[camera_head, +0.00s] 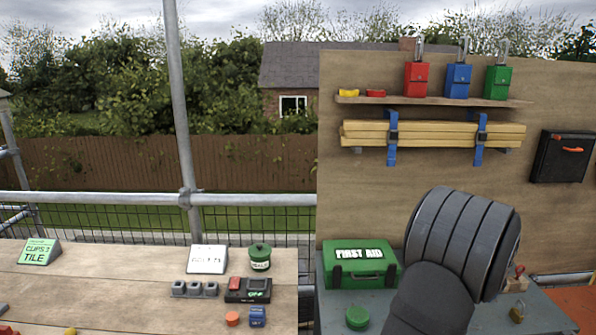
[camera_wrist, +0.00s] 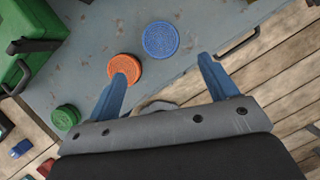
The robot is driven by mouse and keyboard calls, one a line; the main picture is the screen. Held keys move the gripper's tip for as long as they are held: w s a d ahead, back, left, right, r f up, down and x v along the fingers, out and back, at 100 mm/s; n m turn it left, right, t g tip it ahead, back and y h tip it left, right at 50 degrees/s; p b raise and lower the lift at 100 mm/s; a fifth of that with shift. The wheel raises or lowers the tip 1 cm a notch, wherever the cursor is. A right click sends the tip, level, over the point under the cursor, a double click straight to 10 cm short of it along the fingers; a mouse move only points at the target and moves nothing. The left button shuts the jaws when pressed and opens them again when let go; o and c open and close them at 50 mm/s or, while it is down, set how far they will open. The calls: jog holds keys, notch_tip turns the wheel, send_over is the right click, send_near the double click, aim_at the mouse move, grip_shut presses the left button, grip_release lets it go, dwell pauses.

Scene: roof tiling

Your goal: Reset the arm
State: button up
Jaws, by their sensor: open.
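My gripper (camera_wrist: 163,66) shows in the wrist view with its two blue fingers spread apart and nothing between the tips. It hangs above a worn grey-blue bench top (camera_wrist: 95,40). The left fingertip overlaps an orange ribbed disc (camera_wrist: 124,66) in the picture; I cannot tell how far above it the finger is. A blue ribbed disc (camera_wrist: 160,39) lies just beyond the fingertips, between them. In the head view only my dark arm links show, at the lower right; the gripper is hidden or out of frame.
A green first aid box (camera_head: 360,264) stands on the bench, with a green round cap (camera_head: 357,317) in front. A plywood board (camera_head: 380,200) behind carries a shelf (camera_head: 430,100) with red, blue and green lockout padlocks. A wooden plank (camera_head: 120,275) at left holds signs and small parts.

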jog(key=x, duration=1.2)
notch_tip(320, 180, up, 4)
jog(key=shift+r, duration=0.1)
jog(key=s+d+r, duration=0.3)
jog(key=s+r, duration=0.8)
jog(key=r, duration=0.1)
jog(key=w+a+n+y, duration=0.1)
jog(key=w+a+n, duration=0.2)
jog(key=w+a, duration=1.1)
jog(key=w+a+n+y, duration=0.2)
jog(key=w+a+n, duration=0.2)
jog(key=w+a, duration=1)
jog(key=shift+a, duration=2.55)
jog(key=shift+r, duration=0.15)
